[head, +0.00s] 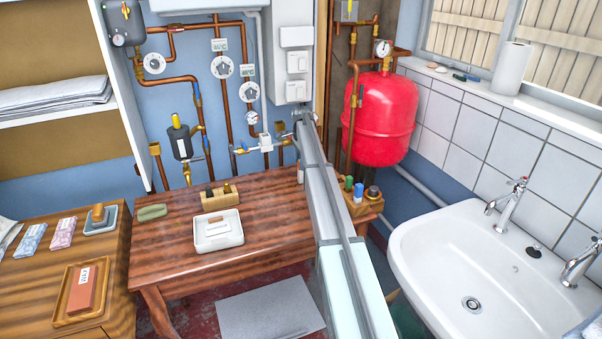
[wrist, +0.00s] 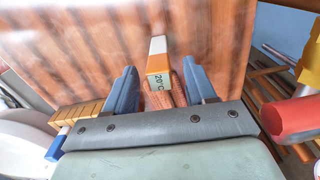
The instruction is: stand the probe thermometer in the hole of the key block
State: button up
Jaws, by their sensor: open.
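The probe thermometer (wrist: 157,66) shows in the wrist view, with a white end, an orange body and a display reading 20°C. My gripper (wrist: 160,72) is open, with one blue finger on each side of the thermometer and visible gaps between. The thermometer's lower part is not clear. In the head view my arm hides the gripper, and I cannot make out the thermometer there. What looks like the key block (head: 220,197) is a wooden block at the back of the brown table, with dark and brass pieces standing in it. Its free hole is too small to make out.
A white tray (head: 218,231) and a green item (head: 152,212) lie on the table (head: 178,258). A wooden holder (head: 366,208) with green and blue items is right of my arm. The sink (head: 455,262) is at the right, the red tank (head: 380,120) behind.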

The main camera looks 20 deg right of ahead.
send_over(301, 182)
jog(key=w, duration=0.1)
jog(key=f, duration=0.4)
jog(key=shift+w+d, duration=0.1)
jog(key=shift+d, duration=0.15)
jog(key=shift+c, duration=0.4)
grip_shut()
